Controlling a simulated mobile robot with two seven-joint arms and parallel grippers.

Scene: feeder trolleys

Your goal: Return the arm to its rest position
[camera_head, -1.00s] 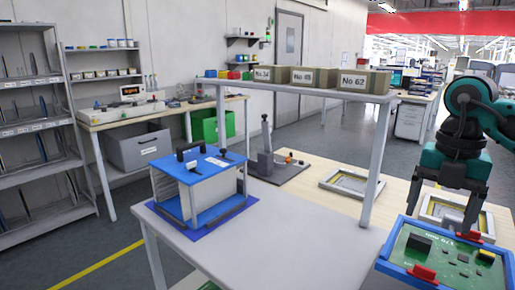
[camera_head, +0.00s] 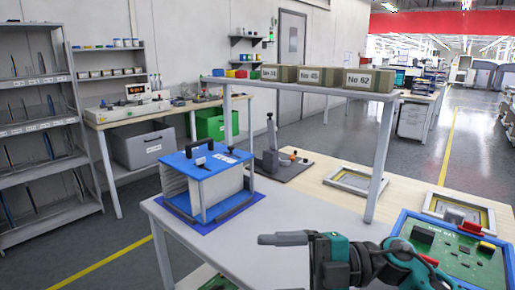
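My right arm comes in from the lower right, and its gripper (camera_head: 284,239) points left over the front of the grey table (camera_head: 285,215). Its dark fingers are seen edge-on, so their opening does not show. Nothing is visible in them. A green circuit board in a blue frame (camera_head: 400,231) with red clips lies at the lower right, partly hidden by my arm and cut by the picture edge. The gripper is well to its left, apart from it. My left gripper is out of view.
A blue-and-white rack box (camera_head: 205,182) stands on a blue mat on the grey table. Behind it are a lever press (camera_head: 270,155) and a raised shelf (camera_head: 300,85) with cardboard boxes, its post (camera_head: 380,160) near my arm. Yellow-lined frames (camera_head: 356,182) lie on the wooden table.

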